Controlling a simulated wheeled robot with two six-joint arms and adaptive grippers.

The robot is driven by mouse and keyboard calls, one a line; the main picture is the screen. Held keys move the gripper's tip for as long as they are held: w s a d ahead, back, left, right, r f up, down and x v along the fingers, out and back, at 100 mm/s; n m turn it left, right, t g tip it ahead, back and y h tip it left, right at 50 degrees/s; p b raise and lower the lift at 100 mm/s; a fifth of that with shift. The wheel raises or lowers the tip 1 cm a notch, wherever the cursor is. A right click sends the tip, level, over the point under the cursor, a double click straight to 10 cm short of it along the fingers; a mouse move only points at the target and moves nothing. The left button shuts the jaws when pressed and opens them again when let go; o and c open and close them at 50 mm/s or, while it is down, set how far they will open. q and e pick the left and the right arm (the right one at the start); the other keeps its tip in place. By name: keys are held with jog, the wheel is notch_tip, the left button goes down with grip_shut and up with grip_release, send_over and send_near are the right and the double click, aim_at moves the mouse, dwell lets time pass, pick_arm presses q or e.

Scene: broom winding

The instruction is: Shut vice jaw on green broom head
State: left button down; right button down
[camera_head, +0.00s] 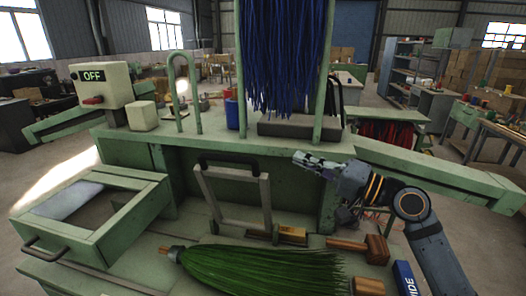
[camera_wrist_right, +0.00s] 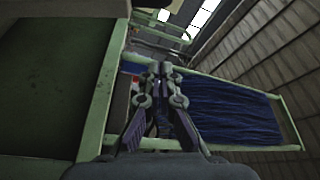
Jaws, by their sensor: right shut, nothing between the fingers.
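The green broom head (camera_head: 265,270) lies on its side on the bench, its short wooden stub to the left and its bristles fanned to the right. Behind it stands a raised grey frame with a black handle (camera_head: 232,162), which looks like the vice jaw; it is apart from the broom head. My right gripper (camera_head: 312,160) is shut and empty, to the right of the frame's handle and above the broom head. In the right wrist view the gripper's fingers (camera_wrist_right: 160,95) show with nothing between them. My left gripper is not in view.
Blue fibres (camera_head: 284,60) hang in a green rack at the back. An open drawer (camera_head: 95,215) juts out at left. A box marked OFF (camera_head: 102,84) stands behind it. A wooden mallet-like block (camera_head: 376,248) and a blue item (camera_head: 405,278) lie at right.

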notch_tip(320, 180, up, 2)
jog(key=p, duration=0.5)
send_over(265, 174)
jog(key=w+d, duration=0.1)
jog(key=w, duration=0.2)
jog(key=shift+s+a+f+p, duration=0.25)
jog(key=shift+s+f+p, duration=0.2)
jog(key=shift+s, duration=0.2)
jog(key=shift+s+a+f+p, duration=0.3)
jog(key=shift+s+p, duration=0.2)
jog(key=shift+s, duration=0.1)
jog(key=shift+s+f, duration=0.15)
jog(key=shift+s, duration=0.3)
jog(key=shift+w, duration=0.1)
jog(key=shift+f, duration=0.1)
